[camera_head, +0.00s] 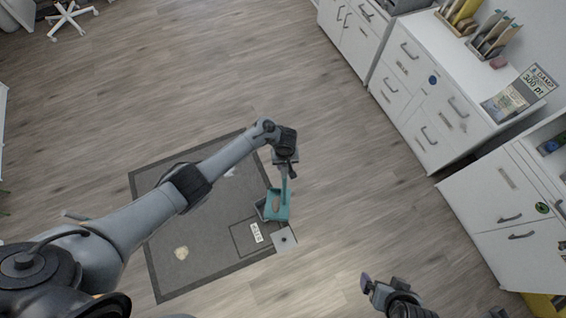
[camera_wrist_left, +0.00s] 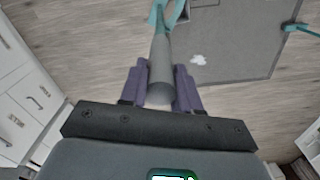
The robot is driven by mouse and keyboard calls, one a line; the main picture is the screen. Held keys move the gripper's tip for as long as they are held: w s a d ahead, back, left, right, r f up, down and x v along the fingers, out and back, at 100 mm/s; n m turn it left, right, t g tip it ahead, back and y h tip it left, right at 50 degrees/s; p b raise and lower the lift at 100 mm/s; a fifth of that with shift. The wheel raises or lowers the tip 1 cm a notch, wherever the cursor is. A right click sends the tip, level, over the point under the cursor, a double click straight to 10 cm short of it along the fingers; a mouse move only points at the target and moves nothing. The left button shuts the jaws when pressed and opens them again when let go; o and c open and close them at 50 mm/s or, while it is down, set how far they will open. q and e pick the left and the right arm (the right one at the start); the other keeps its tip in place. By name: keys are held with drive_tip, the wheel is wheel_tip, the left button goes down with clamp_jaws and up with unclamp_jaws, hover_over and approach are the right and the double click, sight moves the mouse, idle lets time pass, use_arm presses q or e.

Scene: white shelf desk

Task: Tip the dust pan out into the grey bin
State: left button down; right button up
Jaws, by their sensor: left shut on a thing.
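A teal dust pan (camera_head: 280,212) hangs below my left gripper (camera_head: 286,172) in the head view, over the right edge of the dark mat. A small brownish patch shows inside the pan. In the left wrist view, the purple fingers of my left gripper (camera_wrist_left: 160,90) are shut around the pan's grey handle (camera_wrist_left: 161,65); teal shows at its far end. My right gripper (camera_head: 375,290) is at the bottom right, apart from the pan; its finger gap is unclear. I cannot make out a grey bin for certain.
The dark grey mat (camera_head: 205,270) lies on the wooden floor, with a pale scrap (camera_head: 181,253) and an outlined, labelled square (camera_head: 241,240). A small grey plate (camera_head: 284,240) is at its corner. White drawer cabinets (camera_head: 420,100) stand right. Floor between is clear.

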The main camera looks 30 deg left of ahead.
use_arm(q)
drive_tip(key=shift+r, duration=0.1)
drive_tip(key=s+a+f+h+b, duration=0.1)
drive_tip(key=s+a+f, duration=0.1)
drive_tip(key=a, duration=0.7)
drive_tip(key=s+a+f+t+h+b, duration=0.1)
drive_tip(key=s+a+f+h, duration=0.1)
drive_tip(key=s+a, duration=0.3)
drive_tip(key=s+a+f+h+b, duration=0.1)
drive_tip(key=s+a+f, duration=0.2)
drive_tip(key=a, duration=0.9)
drive_tip(key=shift+s+a+f+t, duration=0.15)
drive_tip(key=shift+s+a+t, duration=0.15)
drive_tip(key=shift+s+t, duration=0.15)
idle(0.8)
